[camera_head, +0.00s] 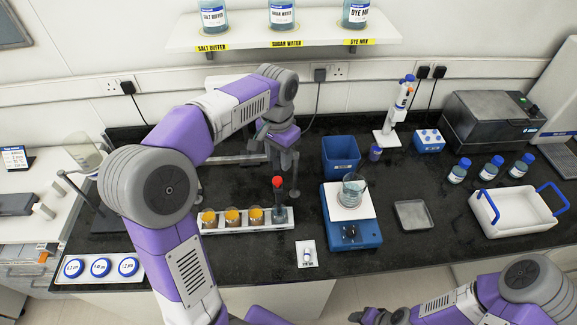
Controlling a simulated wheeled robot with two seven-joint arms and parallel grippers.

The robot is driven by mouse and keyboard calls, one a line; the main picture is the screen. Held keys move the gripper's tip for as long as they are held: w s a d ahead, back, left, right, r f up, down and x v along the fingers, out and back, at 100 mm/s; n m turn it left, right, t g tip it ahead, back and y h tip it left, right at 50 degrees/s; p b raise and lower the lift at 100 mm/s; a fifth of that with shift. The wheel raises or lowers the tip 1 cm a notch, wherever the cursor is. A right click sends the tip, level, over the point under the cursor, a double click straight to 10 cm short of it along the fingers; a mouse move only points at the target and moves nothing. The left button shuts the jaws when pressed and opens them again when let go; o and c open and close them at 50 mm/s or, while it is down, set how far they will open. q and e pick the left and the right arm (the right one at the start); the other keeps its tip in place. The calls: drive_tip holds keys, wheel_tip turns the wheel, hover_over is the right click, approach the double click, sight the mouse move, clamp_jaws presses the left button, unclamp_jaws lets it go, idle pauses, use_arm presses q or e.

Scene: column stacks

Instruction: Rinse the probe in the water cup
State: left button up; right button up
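A white rack (250,226) on the black bench holds a row of small cups. Three (232,217) hold orange-yellow contents. The rightmost one, a clear cup (280,215), looks like the water cup. A dark probe with a red top (278,182) stands roughly upright over this cup; its lower end appears to be inside it. My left gripper (284,172) points down right at the probe's red top. Whether its fingers grip the probe is too small to tell. My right gripper (369,317) is at the bottom edge, away from the rack, partly cut off.
A small white card (307,254) lies in front. A white basket (514,213) is at the right. Bottles stand on the shelf (285,34) above.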

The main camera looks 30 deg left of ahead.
sight(277, 179)
use_arm(q)
drive_tip(key=shift+s+a, duration=0.1)
drive_tip(key=shift+s, duration=0.3)
drive_tip(key=f, duration=0.4)
drive_tip(key=f+b, duration=0.1)
drive_tip(key=f, duration=0.1)
drive_tip(key=shift+s+f, duration=0.3)
drive_tip(key=shift+f, duration=0.05)
drive_tip(key=shift+c, duration=0.5)
clamp_jaws()
